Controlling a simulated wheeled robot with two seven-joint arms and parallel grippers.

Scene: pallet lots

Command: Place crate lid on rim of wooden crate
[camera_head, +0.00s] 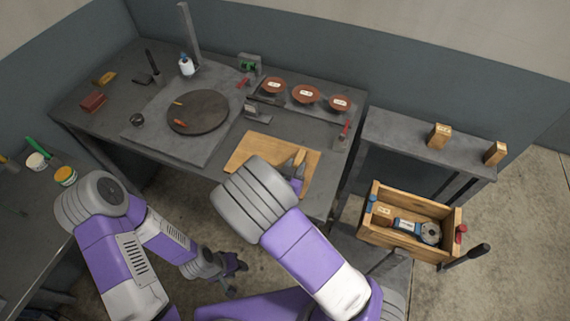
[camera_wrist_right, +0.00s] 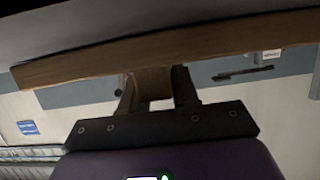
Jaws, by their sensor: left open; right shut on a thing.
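The crate lid (camera_head: 258,152) is a flat light-wood board near the front edge of the grey workbench. I cannot tell whether it touches the bench. My right gripper (camera_head: 298,176) is shut on the lid's wooden handle block; in the right wrist view the gripper (camera_wrist_right: 157,88) clasps this block against the long lid (camera_wrist_right: 230,52). My right forearm hides part of the lid's near side. The wooden crate (camera_head: 385,240) stands open to the right, apart from the lid, with a grinder-like tool (camera_head: 429,232) and small items inside. My left gripper (camera_head: 234,278) is open and empty, low in front of the bench.
The grey workbench (camera_head: 215,160) holds a round dark disc (camera_head: 198,112), a bottle (camera_head: 186,66) and several red-brown dishes (camera_head: 306,94). A grey shelf (camera_head: 400,130) with two wooden blocks stands behind the crate. Dark handles (camera_head: 470,255) stick up beside the crate. Floor at right is clear.

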